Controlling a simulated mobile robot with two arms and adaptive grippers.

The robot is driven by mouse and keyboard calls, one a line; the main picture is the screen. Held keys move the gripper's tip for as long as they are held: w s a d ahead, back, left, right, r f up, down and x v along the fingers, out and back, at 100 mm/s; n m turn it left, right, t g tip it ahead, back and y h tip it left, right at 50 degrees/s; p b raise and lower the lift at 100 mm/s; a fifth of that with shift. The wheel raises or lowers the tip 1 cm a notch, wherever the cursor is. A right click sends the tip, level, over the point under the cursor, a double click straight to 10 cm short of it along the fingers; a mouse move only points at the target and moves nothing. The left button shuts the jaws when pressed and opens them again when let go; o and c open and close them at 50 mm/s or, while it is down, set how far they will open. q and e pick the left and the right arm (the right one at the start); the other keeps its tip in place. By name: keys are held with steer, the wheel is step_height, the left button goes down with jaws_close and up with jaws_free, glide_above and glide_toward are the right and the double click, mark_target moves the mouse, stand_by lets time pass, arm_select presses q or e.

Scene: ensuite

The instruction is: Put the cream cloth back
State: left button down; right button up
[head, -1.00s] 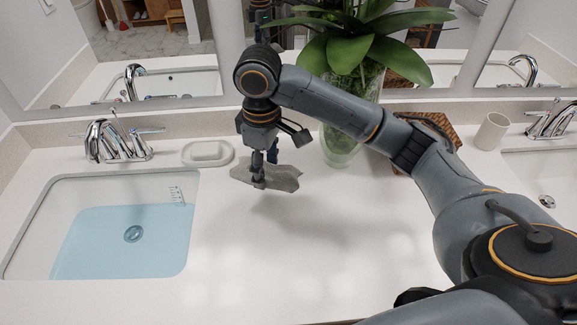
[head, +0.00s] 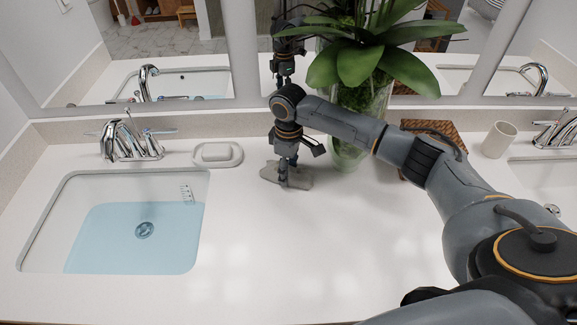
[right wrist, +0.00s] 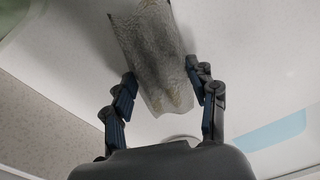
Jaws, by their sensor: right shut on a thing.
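The cloth (head: 301,180) looks grey-beige here. It is at the back of the white counter, between the soap dish and the glass vase. My right gripper (head: 284,182) points down over it, shut on the cloth. In the right wrist view the cloth (right wrist: 150,50) shows as a creased, textured strip between the two fingers of the gripper (right wrist: 163,92). It is at or just above the counter; I cannot tell whether it touches. My left gripper is not in view.
A sink with bluish water (head: 130,240) lies at left, with a chrome faucet (head: 125,143) behind. A soap dish (head: 217,154), vase with plant (head: 350,150), woven tray (head: 455,132) and cup (head: 498,140) line the back. The counter's front middle (head: 310,250) is clear.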

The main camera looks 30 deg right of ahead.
steer(key=shift+f, duration=0.2)
steer(key=o, duration=1)
step_height(320, 180, up, 12)
steer(key=shift+r+b, duration=0.2)
steer(key=shift+b, duration=0.85)
